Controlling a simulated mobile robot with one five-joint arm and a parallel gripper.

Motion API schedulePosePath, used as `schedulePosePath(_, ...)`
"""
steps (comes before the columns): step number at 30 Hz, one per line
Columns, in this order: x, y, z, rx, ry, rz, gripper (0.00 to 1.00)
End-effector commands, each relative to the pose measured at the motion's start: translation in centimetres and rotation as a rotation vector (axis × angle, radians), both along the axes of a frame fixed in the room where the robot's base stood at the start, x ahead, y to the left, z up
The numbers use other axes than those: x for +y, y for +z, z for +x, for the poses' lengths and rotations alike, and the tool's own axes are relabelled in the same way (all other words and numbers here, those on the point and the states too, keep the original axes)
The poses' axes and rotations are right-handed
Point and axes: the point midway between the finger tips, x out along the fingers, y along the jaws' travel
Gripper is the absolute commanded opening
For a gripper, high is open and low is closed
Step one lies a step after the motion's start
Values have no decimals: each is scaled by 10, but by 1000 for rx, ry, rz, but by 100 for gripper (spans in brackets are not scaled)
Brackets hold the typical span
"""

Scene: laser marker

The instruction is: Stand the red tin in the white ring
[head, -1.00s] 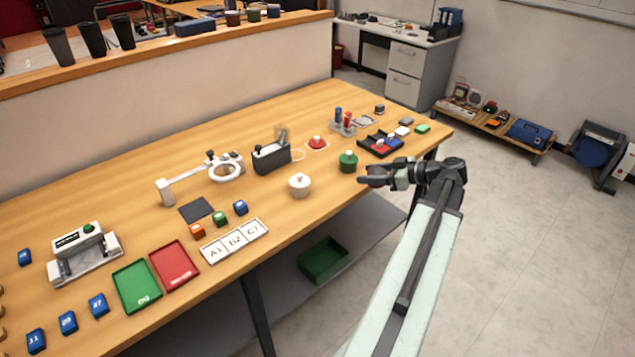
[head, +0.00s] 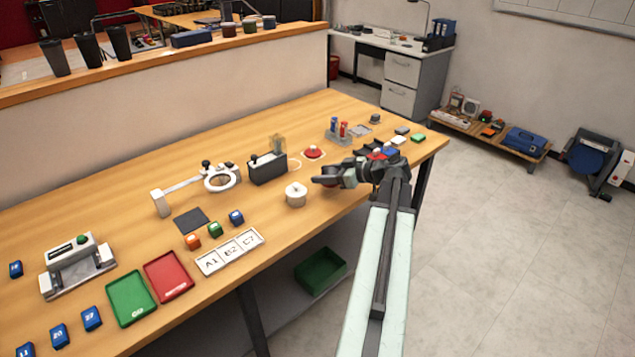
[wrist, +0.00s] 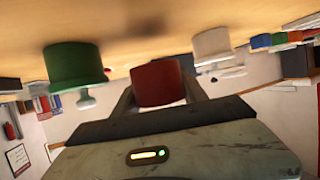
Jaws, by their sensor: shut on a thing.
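The red tin (wrist: 158,84) sits between the two fingers of my gripper (head: 328,180), which is shut on it. In the head view my gripper is over the table's right part, just right of and behind the white lidded tin (head: 296,196), and largely covers what it holds. The wrist view, which looks inverted, shows a green tin (wrist: 75,66) and the white tin (wrist: 212,45) on either side of the red one.
A dark box (head: 268,170) stands between the ring and my gripper, with a red knobbed object (head: 313,153) behind. Small coloured blocks (head: 215,229), a labelled strip (head: 230,251) and green and red trays (head: 168,276) lie nearer the front. Bare tabletop lies left of the white tin.

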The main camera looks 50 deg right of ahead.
Motion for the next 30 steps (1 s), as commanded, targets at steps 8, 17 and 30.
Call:
schedulePosePath(8, 8, -35, 23, 0, 0, 0, 5)
schedulePosePath(17, 8, -33, 23, -1, 0, 0, 5)
schedulePosePath(30, 8, -37, 22, 0, 0, 0, 72)
